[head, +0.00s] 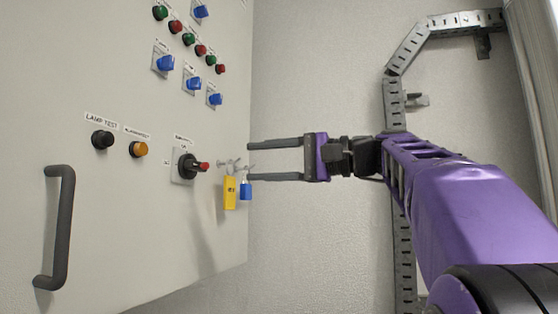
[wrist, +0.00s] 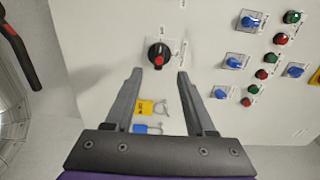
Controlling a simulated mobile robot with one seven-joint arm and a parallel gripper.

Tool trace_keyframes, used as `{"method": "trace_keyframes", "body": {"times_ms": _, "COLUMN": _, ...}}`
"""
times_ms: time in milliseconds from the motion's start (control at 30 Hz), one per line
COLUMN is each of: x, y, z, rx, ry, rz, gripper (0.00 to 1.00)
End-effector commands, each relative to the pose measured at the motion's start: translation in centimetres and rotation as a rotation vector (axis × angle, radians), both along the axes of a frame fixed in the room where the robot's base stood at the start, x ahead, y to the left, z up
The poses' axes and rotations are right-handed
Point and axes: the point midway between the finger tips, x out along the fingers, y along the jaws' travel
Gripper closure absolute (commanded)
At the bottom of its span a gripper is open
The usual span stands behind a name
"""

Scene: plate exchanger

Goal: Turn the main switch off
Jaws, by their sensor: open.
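The main switch (head: 188,167) is a black rotary knob with a red tip on a light square plate, low on the right part of the grey cabinet door. In the head view its red tip points right. It also shows in the wrist view (wrist: 158,54), beyond and between the fingertips. My gripper (head: 248,162) is open and empty, its two long grey fingers reaching left toward the panel, right of the switch and apart from it. In the wrist view my gripper (wrist: 158,76) has a finger on each side of the switch's line.
A yellow tag (head: 230,192) and a blue padlock (head: 246,190) hang by the switch, close to the lower finger. A black button (head: 102,140), an orange button (head: 138,149) and blue selectors (head: 192,83) sit nearby. A door handle (head: 64,226) sticks out at lower left.

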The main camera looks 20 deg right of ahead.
Motion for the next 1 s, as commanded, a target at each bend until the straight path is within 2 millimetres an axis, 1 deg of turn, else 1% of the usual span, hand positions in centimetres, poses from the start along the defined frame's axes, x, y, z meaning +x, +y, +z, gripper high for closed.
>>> {"method": "trace_keyframes", "body": {"times_ms": 33, "x": -0.5, "y": -1.0, "z": 0.1, "rx": 0.001, "ry": -0.001, "rz": -0.005, "gripper": 0.45}}
{"method": "trace_keyframes", "body": {"times_ms": 100, "x": -1.3, "y": -2.0, "z": 0.1, "rx": 0.000, "ry": -0.001, "rz": -0.003, "gripper": 0.45}}
{"method": "trace_keyframes", "body": {"times_ms": 200, "x": -2.0, "y": -3.1, "z": 0.1, "rx": -0.001, "ry": -0.001, "rz": -0.002, "gripper": 0.45}}
{"method": "trace_keyframes", "body": {"times_ms": 300, "x": -2.5, "y": -3.7, "z": 0.1, "rx": 0.000, "ry": -0.001, "rz": -0.001, "gripper": 0.45}}
{"method": "trace_keyframes", "body": {"times_ms": 433, "x": -2.7, "y": -4.0, "z": 0.0, "rx": 0.000, "ry": -0.001, "rz": 0.000, "gripper": 0.45}}
{"method": "trace_keyframes", "body": {"times_ms": 867, "x": -2.7, "y": -4.0, "z": 0.0, "rx": -0.001, "ry": -0.001, "rz": 0.000, "gripper": 0.45}}
{"method": "trace_keyframes", "body": {"times_ms": 1000, "x": -2.3, "y": -3.9, "z": -0.2, "rx": -0.009, "ry": -0.015, "rz": -0.004, "gripper": 0.45}}
